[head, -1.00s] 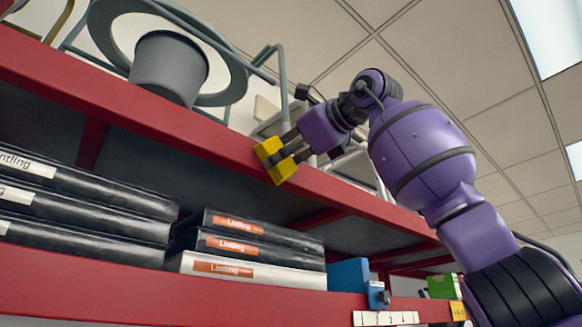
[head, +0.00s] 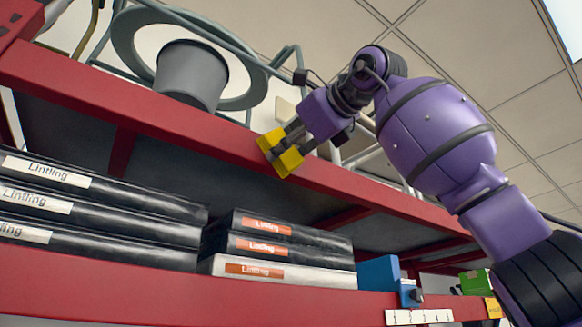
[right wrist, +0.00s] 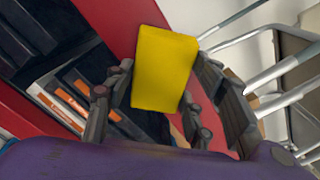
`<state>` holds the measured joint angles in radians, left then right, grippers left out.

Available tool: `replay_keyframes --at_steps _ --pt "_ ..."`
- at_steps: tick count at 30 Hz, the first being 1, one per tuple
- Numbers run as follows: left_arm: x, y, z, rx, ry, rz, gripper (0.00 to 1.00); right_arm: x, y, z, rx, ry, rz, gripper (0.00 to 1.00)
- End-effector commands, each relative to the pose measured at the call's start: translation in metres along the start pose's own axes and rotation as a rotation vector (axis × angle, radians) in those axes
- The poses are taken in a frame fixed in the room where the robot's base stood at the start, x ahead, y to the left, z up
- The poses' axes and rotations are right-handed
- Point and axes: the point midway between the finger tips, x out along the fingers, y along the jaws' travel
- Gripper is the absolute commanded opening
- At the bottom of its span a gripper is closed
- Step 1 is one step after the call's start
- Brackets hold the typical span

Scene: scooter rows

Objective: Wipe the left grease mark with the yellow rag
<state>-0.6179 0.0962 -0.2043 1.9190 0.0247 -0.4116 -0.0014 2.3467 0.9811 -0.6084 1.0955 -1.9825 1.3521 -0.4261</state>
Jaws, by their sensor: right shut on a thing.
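The yellow rag (head: 289,162) is folded into a block in my right gripper (head: 296,143). No grease mark shows in either view; the rag and gripper hide part of the beam. My left gripper is not in view.
A grey bucket (head: 190,75) and tubular metal frames stand on top of the upper shelf. Black binders (head: 90,205) and a stack of labelled boxes (head: 280,247) lie on the shelf below. A blue box (head: 378,273) and a green box (head: 475,282) stand further right.

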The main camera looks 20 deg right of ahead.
Motion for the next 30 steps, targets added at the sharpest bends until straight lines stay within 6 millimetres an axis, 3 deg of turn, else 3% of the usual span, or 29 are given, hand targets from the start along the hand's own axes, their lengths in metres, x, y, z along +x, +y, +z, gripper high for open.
replay_keyframes --at_steps 5,21,30 --pt "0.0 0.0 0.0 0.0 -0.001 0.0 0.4 -0.005 -0.001 -0.001 0.0 0.001 -0.001 0.29" --pt "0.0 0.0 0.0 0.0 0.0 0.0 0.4 -0.057 -0.001 0.0 0.001 0.0 -0.001 0.29" --pt "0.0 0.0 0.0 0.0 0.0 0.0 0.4 -0.06 -0.001 0.0 0.001 0.0 -0.001 0.29"
